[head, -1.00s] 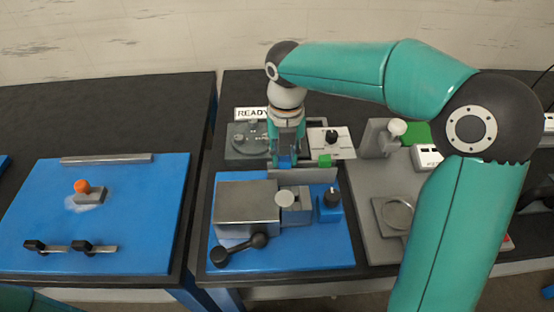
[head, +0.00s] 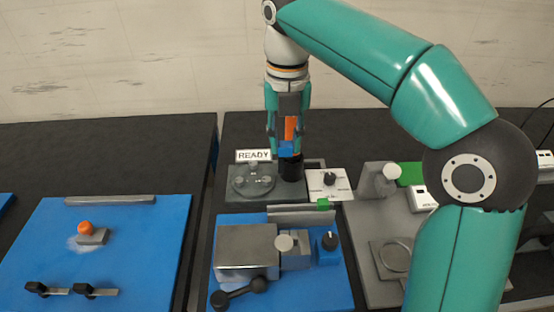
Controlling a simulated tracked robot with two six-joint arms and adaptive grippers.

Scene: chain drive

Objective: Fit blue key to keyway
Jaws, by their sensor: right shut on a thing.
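My right gripper (head: 288,140) points down above the right end of the grey fixture (head: 240,188) at the back of the middle bench. It is shut on a small blue piece (head: 286,149), which I take to be the blue key. An orange part (head: 291,127) shows between the fingers; I cannot tell what it belongs to. A black upright cylinder (head: 291,167) is directly below the blue piece; I cannot tell whether they touch. I cannot make out a keyway. My left gripper is out of view.
A READY sign (head: 254,155) stands behind the fixture. A white dial box (head: 327,184) is to its right. In front, a blue mat (head: 230,285) bears a steel vise-like block (head: 246,250). Another blue mat (head: 140,240) lies left, with an orange ball (head: 85,228) on a grey block.

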